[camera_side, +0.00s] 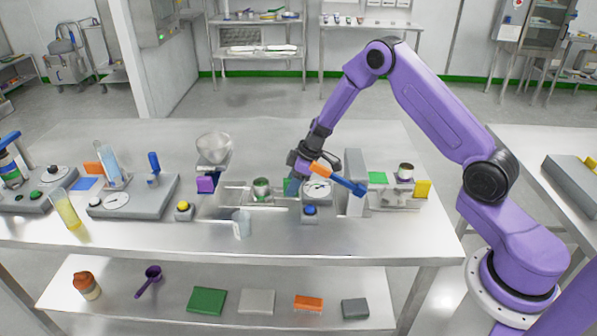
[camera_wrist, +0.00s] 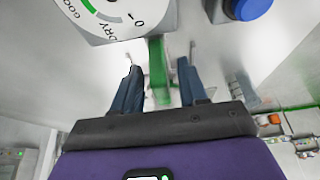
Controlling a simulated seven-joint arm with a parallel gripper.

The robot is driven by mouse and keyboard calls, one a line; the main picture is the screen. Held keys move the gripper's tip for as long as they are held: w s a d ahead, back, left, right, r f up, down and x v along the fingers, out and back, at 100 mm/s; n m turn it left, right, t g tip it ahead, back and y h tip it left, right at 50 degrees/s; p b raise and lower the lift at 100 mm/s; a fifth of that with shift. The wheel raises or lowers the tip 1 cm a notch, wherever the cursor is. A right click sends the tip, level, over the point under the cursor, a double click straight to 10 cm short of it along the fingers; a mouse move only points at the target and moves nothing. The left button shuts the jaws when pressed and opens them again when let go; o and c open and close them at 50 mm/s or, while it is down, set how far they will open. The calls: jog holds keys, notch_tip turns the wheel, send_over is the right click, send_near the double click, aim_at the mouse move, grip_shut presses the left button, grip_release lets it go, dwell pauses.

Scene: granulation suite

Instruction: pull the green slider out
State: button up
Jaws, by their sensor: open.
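The green slider (camera_wrist: 158,72) shows in the wrist view as a narrow upright green piece between my fingers, with gaps visible on both sides. In the side view a green piece (camera_side: 290,187), likely the same one, sits just left of the dial and is partly hidden by my gripper. My gripper (camera_wrist: 160,84) is open, with one dark blue finger on each side of the slider. In the side view my gripper (camera_side: 297,176) is low over the bench beside the dial. I cannot tell whether either finger touches the slider.
A white dial (camera_wrist: 108,14) and a blue button (camera_wrist: 247,9) lie close by.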

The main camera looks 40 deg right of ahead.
jog(key=v, duration=1.7)
jog(key=shift+r, duration=0.1)
jog(key=shift+n+g, duration=0.4)
jog(key=shift+g, duration=0.1)
jog(key=s+a+r, duration=0.1)
jog(key=s+a, duration=0.1)
jog(key=s+a+r, duration=0.1)
jog(key=s+a, duration=0.1)
jog(key=a, duration=0.1)
jog(key=s+a+r, duration=0.1)
jog(key=s+a, duration=0.1)
jog(key=shift+a, duration=0.3)
jog(key=s+a+r+n+g, duration=0.15)
jog(key=s+a, duration=0.45)
jog(key=s, duration=0.6)
jog(key=s+d+n+h, duration=0.1)
jog(key=s+d+h, duration=0.1)
jog(key=s, duration=1.7)
jog(key=shift+d+r+h, duration=0.15)
jog(key=shift+d+h, duration=0.25)
jog(key=shift+d, duration=0.15)
